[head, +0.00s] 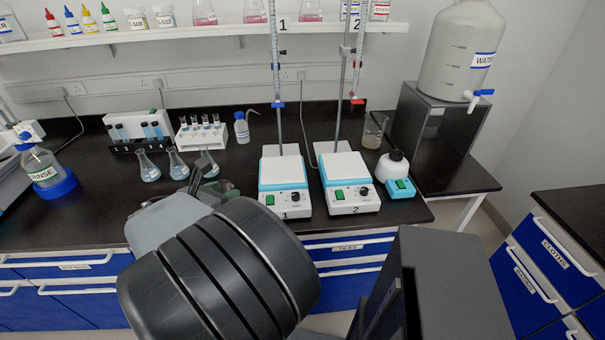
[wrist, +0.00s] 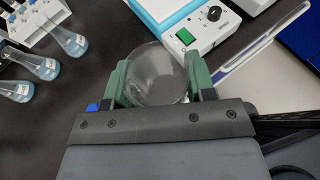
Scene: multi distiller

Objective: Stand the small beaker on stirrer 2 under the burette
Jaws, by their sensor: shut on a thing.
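My gripper (wrist: 158,82) is shut on a clear round glass vessel, seen from above, which looks like the small beaker (wrist: 158,70). Its green fingers are on both sides of the glass. In the head view my gripper (head: 215,188) is mostly hidden behind my arm, over the bench left of stirrer 1, and the beaker cannot be made out. Stirrer 2 (head: 345,170) is a white and light-blue plate with a bare top, at the right. The burette (head: 358,62) marked 2 hangs above it on a stand, with a red tap.
Stirrer 1 (head: 282,172) stands between my gripper and stirrer 2, with its own burette (head: 273,50). Several flasks (head: 148,168) are to the left. A larger beaker (head: 373,130) and a white-and-black round item on a blue base (head: 393,166) stand by stirrer 2.

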